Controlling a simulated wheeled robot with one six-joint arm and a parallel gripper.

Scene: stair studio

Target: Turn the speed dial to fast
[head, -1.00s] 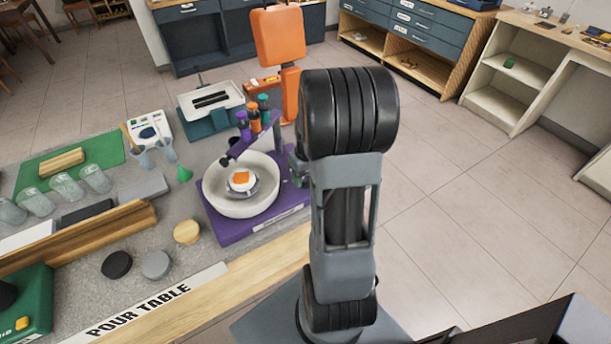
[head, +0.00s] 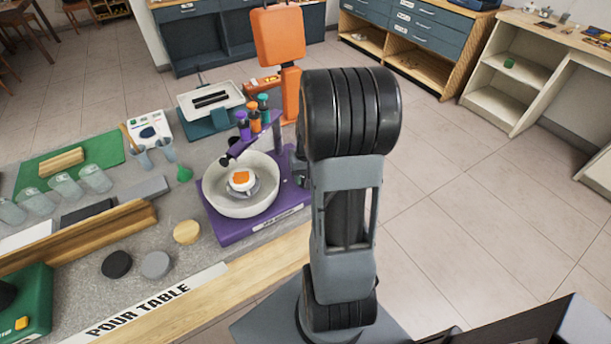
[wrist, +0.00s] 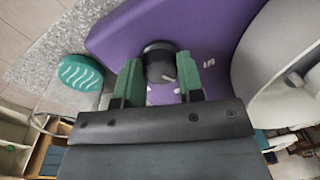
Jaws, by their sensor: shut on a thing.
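The speed dial (wrist: 158,60) is a round black knob on the purple base (wrist: 120,35) of the machine. It shows in the wrist view. My gripper (wrist: 160,78) has its green fingers shut on the dial, one on each side. A small pale mark shows by the dial's lower edge; I cannot read its setting. In the head view, the machine's purple base (head: 232,234) carries a wide white bowl (head: 225,207) with a small orange-topped piece inside. The dial is hidden in the head view, and my arm covers most of the gripper there.
Colored bottles (head: 253,118) stand in a purple holder above the bowl. A green round item with white wavy lines (wrist: 80,73) lies near the fingers in the wrist view. Black and grey discs (head: 117,264) lie at the table front. Open floor lies to the right.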

